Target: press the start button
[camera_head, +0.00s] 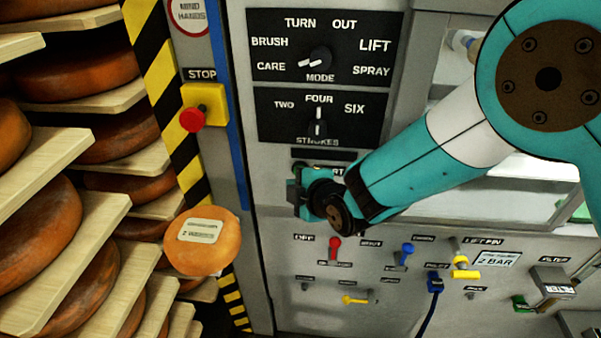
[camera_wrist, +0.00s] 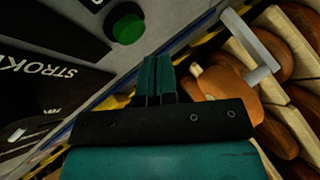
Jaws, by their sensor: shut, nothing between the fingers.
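The start button is a round green button (camera_wrist: 127,26) on a grey panel, at the upper left of the wrist view. In the head view my gripper (camera_head: 296,190) is in front of the panel below the strokes dial, partly hidden by my wrist.
The mode dial (camera_head: 320,58) and strokes dial (camera_head: 318,128) are above my gripper. A red stop button (camera_head: 193,119) on a yellow box is to the left. Coloured valves, including a red one (camera_head: 334,247), are below. Shelves of cheese wheels (camera_head: 35,225) stand left.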

